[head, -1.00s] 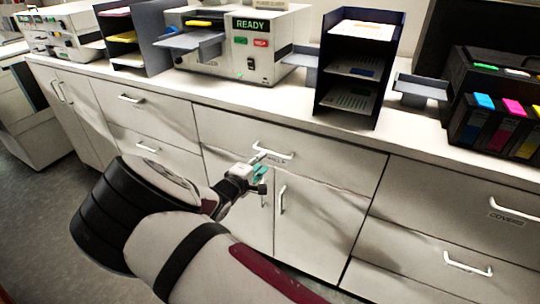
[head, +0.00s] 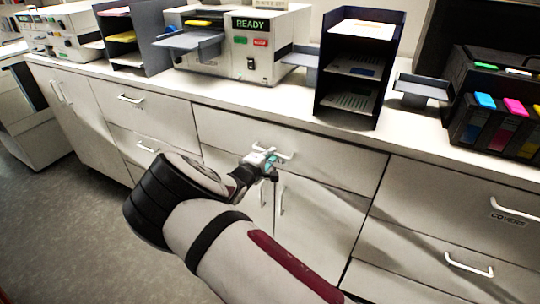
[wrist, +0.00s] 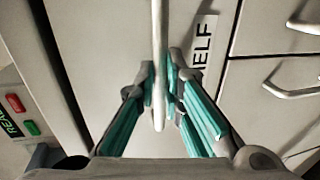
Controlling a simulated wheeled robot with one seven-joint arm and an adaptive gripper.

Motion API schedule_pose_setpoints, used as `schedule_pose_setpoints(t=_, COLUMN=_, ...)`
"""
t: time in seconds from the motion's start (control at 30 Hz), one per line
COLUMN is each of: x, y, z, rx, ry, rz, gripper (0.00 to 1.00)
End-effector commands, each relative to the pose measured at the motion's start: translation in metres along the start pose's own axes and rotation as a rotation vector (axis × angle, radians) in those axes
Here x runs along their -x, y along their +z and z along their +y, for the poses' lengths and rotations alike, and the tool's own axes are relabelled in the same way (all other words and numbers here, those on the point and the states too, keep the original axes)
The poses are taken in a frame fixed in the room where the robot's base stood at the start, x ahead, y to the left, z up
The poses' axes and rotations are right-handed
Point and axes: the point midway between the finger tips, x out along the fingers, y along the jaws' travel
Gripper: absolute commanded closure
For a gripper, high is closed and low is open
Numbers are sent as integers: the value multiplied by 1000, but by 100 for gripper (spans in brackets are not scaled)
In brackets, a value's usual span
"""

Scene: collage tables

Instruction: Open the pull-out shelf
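The pull-out shelf (head: 335,162) has a wide pale front below the counter, with a white bar handle (head: 287,156). Its front looks flush with the cabinet. My gripper (head: 268,161) is at the left part of the handle in the head view. In the wrist view my gripper (wrist: 162,75) has its fingertips drawn close on both sides of the bar and looks shut on it. The gripper hides part of the handle and label.
Two cabinet doors (head: 305,215) with upright handles are below the shelf. A drawer marked "COVERS" (head: 480,195) is at the right, and other drawers (head: 150,115) are at the left. The counter holds a "READY" machine (head: 270,60), a dark tray rack (head: 350,100) and ink cartridges (head: 500,125).

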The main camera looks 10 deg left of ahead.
Motion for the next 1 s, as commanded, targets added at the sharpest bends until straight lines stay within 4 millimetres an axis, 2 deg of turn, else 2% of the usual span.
schedule_pose_setpoints(t=0.27, x=2, y=0, z=0, rx=0, ry=-1, rz=0, gripper=100)
schedule_pose_setpoints(t=0.47, x=23, y=-1, z=-3, rx=1, ry=-2, rz=3, gripper=100)
schedule_pose_setpoints(t=0.67, x=74, y=0, z=-12, rx=3, ry=-5, rz=3, gripper=100)
schedule_pose_setpoints(t=1.0, x=192, y=0, z=-37, rx=3, ry=-4, rz=5, gripper=100)
